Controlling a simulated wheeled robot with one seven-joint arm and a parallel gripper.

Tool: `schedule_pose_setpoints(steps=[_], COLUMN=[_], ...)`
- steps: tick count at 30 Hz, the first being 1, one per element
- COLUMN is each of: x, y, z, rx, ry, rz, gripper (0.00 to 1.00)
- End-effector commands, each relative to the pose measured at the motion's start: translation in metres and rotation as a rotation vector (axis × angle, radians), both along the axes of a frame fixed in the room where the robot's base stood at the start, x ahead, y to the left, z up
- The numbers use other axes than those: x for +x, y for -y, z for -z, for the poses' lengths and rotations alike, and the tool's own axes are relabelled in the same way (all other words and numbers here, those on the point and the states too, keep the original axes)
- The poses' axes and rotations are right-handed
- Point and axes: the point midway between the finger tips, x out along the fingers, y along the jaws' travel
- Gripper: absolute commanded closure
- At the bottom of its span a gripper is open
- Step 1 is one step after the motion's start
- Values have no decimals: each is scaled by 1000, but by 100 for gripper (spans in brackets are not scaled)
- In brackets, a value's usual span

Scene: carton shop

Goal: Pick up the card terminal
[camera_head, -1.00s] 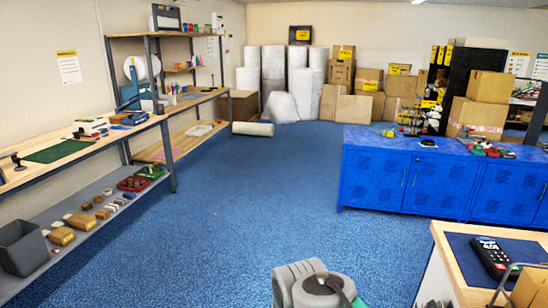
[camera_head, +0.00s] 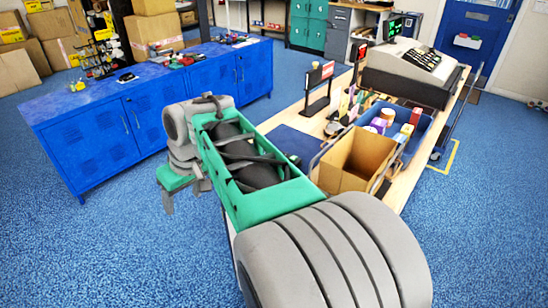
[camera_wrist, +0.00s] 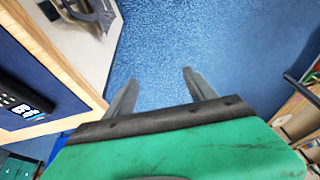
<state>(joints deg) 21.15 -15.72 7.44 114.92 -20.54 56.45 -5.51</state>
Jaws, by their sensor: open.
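The card terminal (camera_wrist: 20,106) is dark with a lit screen and lies on a dark blue mat (camera_wrist: 62,116) on the wooden counter, at the left edge of the wrist view and partly cut off. In the head view the mat (camera_head: 290,141) shows beside my arm, which hides most or all of the terminal. My gripper (camera_wrist: 160,80) is open and empty, with blue floor between its fingers. In the head view my gripper (camera_head: 184,203) hangs over the floor, left of the counter and apart from the terminal.
On the counter (camera_head: 407,185), an open cardboard box (camera_head: 350,160), a blue tray (camera_head: 424,124) of small goods, a small sign stand (camera_head: 318,90) and a cash register (camera_head: 410,65) stand close by. Blue cabinets (camera_head: 95,140) stand at the left. Floor lies free between.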

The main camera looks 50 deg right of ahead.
Motion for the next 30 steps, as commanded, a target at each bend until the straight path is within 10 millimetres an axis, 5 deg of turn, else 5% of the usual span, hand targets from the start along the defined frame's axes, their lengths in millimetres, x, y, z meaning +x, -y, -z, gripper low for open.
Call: schedule_pose_setpoints(steps=[1, 3, 6, 10, 14, 30], x=[23, 38, 31, 0, -13, 16], y=[55, 128, 227, 308, 334, 328], z=[-5, -13, -14, -8, 0, 67], rx=[10, 9, -12, -44, -60, -63], ry=[10, 34, 58, 74, 78, 80], rz=[18, 0, -31, -67, -89, -92], gripper=[31, 25, 17, 6, 4, 4])
